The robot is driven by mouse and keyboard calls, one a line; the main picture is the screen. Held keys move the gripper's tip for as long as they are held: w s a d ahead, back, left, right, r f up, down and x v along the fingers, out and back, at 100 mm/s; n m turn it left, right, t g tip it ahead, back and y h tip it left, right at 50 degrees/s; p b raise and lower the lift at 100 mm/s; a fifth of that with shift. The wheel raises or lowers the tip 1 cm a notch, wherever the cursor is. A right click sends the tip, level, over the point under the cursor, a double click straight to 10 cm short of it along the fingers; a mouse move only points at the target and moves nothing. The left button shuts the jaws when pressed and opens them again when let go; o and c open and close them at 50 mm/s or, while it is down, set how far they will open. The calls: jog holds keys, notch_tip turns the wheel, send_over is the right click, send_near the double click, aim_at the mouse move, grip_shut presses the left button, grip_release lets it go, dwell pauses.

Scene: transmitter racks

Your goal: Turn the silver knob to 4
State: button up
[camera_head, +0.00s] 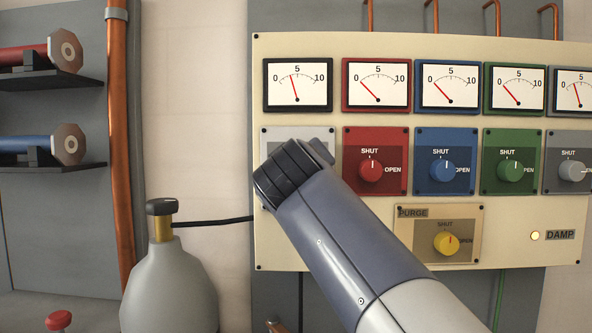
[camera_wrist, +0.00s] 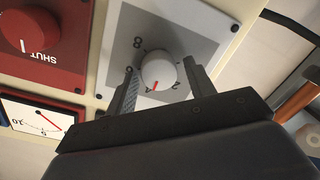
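The silver knob (camera_wrist: 159,70) shows in the wrist view on a light grey plate (camera_wrist: 195,35) with printed numerals, seen upside down. Its red mark points toward the lower edge, close to the 4 and on the side of the 2. My gripper (camera_wrist: 160,76) has one finger on each side of the knob. A gap shows between the knob and each finger, so it looks open. In the head view my arm hides the knob, and only part of its plate (camera_head: 283,143) shows. The black-framed gauge (camera_head: 297,85) above reads a little under 5.
Red (camera_head: 370,169), blue (camera_head: 443,170), green (camera_head: 510,170) and grey (camera_head: 573,171) knobs stand in the same row to the right. A yellow purge knob (camera_head: 446,243) sits below. A gas bottle (camera_head: 170,285) stands at the lower left, near a copper pipe (camera_head: 121,150).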

jog(key=shift+o, duration=0.6)
jog(key=shift+s, duration=0.1)
jog(key=s+b, duration=0.1)
jog(key=s, duration=0.9)
jog(key=shift+s+r, duration=0.3)
jog(key=w+p, duration=0.1)
jog(key=w, duration=0.9)
jog(key=shift+w+f, duration=0.2)
jog(key=shift+w, duration=0.2)
jog(key=shift+s, duration=0.15)
